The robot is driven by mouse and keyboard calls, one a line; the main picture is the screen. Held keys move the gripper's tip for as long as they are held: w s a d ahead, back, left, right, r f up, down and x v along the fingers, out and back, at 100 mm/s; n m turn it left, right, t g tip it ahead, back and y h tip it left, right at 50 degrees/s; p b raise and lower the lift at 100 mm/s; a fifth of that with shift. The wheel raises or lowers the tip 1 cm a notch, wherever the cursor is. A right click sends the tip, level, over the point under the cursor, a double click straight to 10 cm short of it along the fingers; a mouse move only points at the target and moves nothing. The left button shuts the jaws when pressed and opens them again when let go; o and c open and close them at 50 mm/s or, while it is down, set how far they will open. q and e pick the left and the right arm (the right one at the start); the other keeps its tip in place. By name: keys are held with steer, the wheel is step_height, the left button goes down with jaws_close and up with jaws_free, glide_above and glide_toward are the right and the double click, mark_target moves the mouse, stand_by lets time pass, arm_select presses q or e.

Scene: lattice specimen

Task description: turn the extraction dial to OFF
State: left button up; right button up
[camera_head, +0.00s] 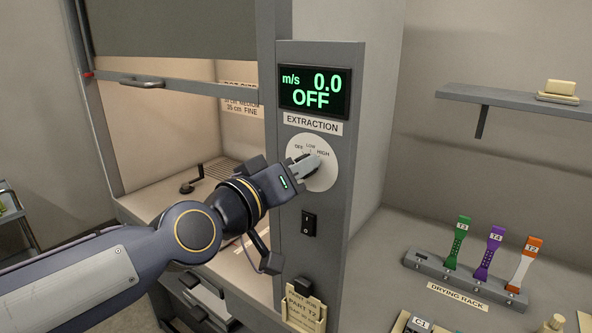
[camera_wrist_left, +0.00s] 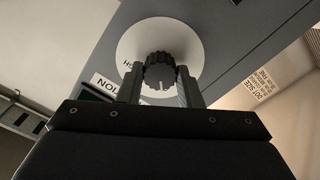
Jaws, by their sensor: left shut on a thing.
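The extraction dial (camera_head: 326,176) is a round white plate on the grey fume hood post, marked OFF, LOW and HIGH. My left gripper (camera_head: 305,165) reaches it from the left and covers most of the knob in the head view. In the left wrist view the dark ribbed knob (camera_wrist_left: 159,70) stands between the fingers of my left gripper (camera_wrist_left: 159,82), which are shut on it. A pale mark shows on the knob, but I cannot tell which label it faces. The display (camera_head: 314,92) above reads 0.0 m/s and OFF. My right gripper is not in view.
A black rocker switch (camera_head: 309,223) sits below the dial. The hood sash (camera_head: 175,85) is raised at left. At right a drying rack (camera_head: 465,277) holds green, purple and orange-white tagged pieces. A wall shelf (camera_head: 510,98) bears a small pale block.

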arm_select(q)
steer(key=shift+f, duration=0.15)
steer(key=o, duration=1)
steer(key=shift+b+v, duration=0.9)
steer(key=shift+v, duration=3)
